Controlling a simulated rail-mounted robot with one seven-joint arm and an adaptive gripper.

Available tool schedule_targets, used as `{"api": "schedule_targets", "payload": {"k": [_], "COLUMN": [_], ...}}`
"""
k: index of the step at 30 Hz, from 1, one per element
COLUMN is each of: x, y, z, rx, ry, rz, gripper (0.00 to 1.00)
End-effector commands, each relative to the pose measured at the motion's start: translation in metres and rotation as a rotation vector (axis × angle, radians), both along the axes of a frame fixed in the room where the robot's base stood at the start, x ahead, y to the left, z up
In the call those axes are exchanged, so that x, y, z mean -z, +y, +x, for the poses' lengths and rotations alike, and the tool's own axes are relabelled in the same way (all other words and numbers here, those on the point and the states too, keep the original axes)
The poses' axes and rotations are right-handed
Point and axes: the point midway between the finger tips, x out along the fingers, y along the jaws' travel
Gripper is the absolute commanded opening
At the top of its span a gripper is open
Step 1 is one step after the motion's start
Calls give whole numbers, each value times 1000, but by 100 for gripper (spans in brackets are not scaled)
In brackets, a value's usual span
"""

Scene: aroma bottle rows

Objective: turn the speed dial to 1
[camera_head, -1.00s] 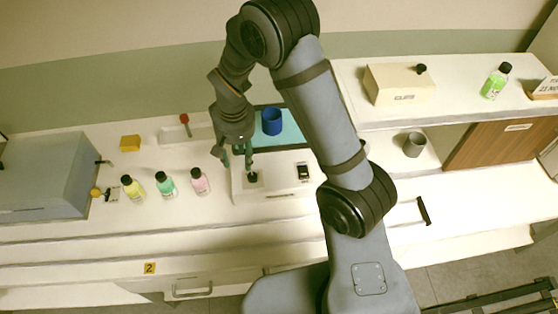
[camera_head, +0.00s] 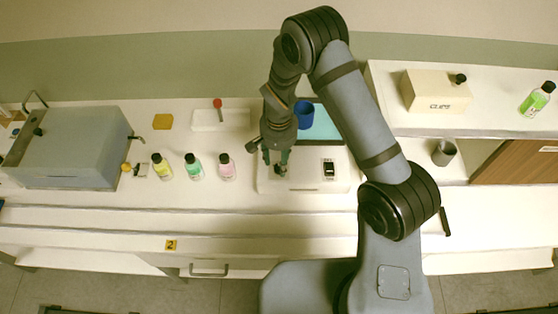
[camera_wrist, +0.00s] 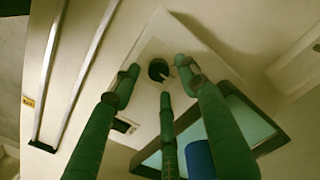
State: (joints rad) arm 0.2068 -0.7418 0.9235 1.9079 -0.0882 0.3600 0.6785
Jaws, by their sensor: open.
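The black round dial (camera_head: 281,169) sits on top of a white box-shaped device (camera_head: 305,178). In the wrist view the dial (camera_wrist: 158,70) shows between my fingertips, with a pale mark at its edge; I cannot read any numbers. My gripper (camera_head: 275,158) is above the dial in the head view, pointing down. In the wrist view its green fingers (camera_wrist: 160,78) are spread open around the dial; I cannot tell whether they touch it. A black switch (camera_head: 329,168) is on the same device, right of the dial.
A blue cup (camera_head: 304,114) stands behind the device on a teal dark-edged panel (camera_head: 325,122). Yellow (camera_head: 162,167), green (camera_head: 194,167) and pink (camera_head: 226,167) bottles stand left of the device. A grey box (camera_head: 70,147) is at far left. The front counter is clear.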

Motion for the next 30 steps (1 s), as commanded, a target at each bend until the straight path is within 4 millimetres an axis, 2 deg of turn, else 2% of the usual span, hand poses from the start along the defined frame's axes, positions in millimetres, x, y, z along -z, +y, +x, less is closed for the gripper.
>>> {"api": "schedule_targets", "payload": {"k": [6, 15, 30], "x": [16, 18, 18], "y": [0, 0, 0], "z": [0, 0, 1], "rx": [2, 1, 0], "ry": [0, -1, -2], "rz": [1, 1, 1], "gripper": [43, 43, 15]}}
